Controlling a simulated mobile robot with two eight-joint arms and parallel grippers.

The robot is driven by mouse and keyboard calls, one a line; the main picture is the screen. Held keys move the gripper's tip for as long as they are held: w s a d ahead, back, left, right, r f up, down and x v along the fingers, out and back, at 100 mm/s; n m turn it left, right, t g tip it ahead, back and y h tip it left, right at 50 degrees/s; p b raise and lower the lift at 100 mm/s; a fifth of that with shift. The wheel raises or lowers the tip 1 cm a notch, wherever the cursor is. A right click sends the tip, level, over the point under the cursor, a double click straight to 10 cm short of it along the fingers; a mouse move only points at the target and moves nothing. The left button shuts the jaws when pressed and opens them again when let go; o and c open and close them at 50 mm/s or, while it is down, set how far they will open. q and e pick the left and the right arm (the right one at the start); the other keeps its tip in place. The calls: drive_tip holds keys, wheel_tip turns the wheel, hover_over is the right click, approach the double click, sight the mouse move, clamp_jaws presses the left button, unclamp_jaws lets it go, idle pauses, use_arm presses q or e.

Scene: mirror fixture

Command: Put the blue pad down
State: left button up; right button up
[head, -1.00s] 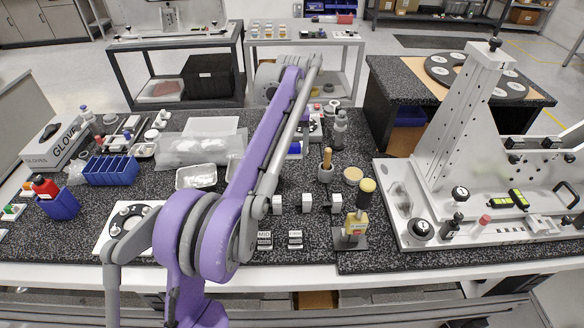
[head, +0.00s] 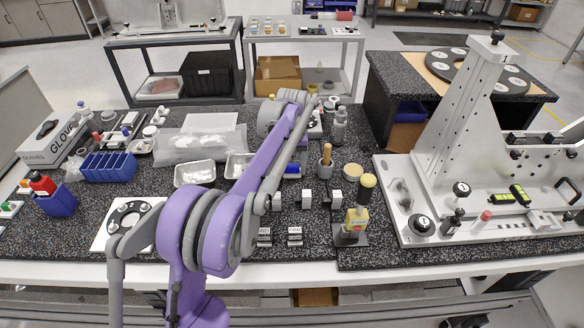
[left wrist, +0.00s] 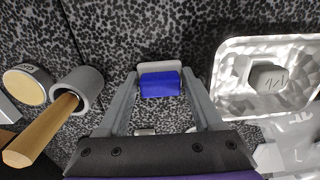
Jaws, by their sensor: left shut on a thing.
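My left gripper (left wrist: 161,82) is shut on the blue pad (left wrist: 160,85), with one finger on each side of it in the left wrist view. A pale grey-white strip shows along the pad's far edge. In the head view the blue pad (head: 292,170) shows just right of my purple forearm, over the dark speckled bench top (head: 300,215). My forearm hides most of the gripper there. I cannot tell whether the pad touches the bench. My right gripper is not in view.
A mortar with a wooden pestle (head: 325,168) stands right of the pad. A foil tray (left wrist: 225,80) holding a grey block (left wrist: 267,77) lies on its other side. White blocks (head: 306,197) and a yellow-topped tool (head: 357,215) stand nearer. Speckled bench shows bare around the pad.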

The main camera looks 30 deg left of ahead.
sight(292, 166)
use_arm(q)
drive_tip(key=shift+f, duration=0.1)
drive_tip(key=o, duration=1.3)
drive_tip(key=shift+r, duration=0.25)
wheel_tip(292, 166, up, 12)
drive_tip(key=shift+f+p, duration=0.1)
drive_tip(key=shift+p, duration=0.5)
drive_tip(key=shift+s+f, duration=0.1)
